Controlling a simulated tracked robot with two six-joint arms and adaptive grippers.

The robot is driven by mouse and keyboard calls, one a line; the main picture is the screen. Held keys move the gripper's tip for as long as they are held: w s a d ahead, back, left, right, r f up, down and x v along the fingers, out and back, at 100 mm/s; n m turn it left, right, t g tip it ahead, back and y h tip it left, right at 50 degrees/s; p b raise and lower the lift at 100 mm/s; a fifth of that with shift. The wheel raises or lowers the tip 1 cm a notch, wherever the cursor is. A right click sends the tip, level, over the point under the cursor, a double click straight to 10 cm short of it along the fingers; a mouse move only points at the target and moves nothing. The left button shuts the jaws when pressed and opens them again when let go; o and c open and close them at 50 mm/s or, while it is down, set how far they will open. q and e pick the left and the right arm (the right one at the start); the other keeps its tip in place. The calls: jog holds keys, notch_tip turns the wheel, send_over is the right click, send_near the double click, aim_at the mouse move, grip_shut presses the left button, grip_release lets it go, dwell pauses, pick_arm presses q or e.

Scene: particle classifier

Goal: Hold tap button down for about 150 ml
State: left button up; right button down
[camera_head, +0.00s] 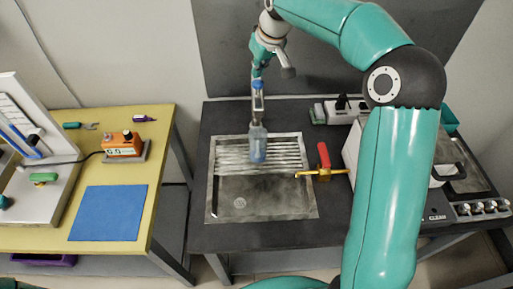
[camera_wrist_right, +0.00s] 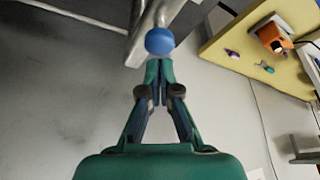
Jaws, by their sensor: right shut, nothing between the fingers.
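The tap button is a round blue knob (camera_wrist_right: 160,41) on a grey metal tap (camera_wrist_right: 150,14). In the head view the blue button (camera_head: 258,84) shows small at the back of the sink. My right gripper (camera_wrist_right: 160,66) is shut and empty, its fingertips at the button's near side; they look to be touching it. In the head view my right gripper (camera_head: 257,74) reaches down to the button from above. A clear container (camera_head: 258,145) with a bluish tint stands upright on the ribbed drainer below the tap. Its liquid level is too small to read. My left gripper is not in view.
A metal sink (camera_head: 280,199) is set in the black counter (camera_head: 236,116). A brass valve with a red handle (camera_head: 323,156) sits at its right edge. At left, a yellow table (camera_head: 116,174) carries an orange device (camera_head: 123,146) and a blue mat (camera_head: 108,213).

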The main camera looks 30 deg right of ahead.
aim_at(257, 81)
jog(key=shift+f, duration=0.1)
jog(key=shift+f+b, duration=1.2)
jog(key=shift+f, duration=0.3)
jog(key=shift+r, duration=0.1)
dwell(0.6)
notch_tip(257, 81, up, 7)
jog(key=p, duration=0.6)
jog(key=shift+r, duration=0.1)
dwell(1.0)
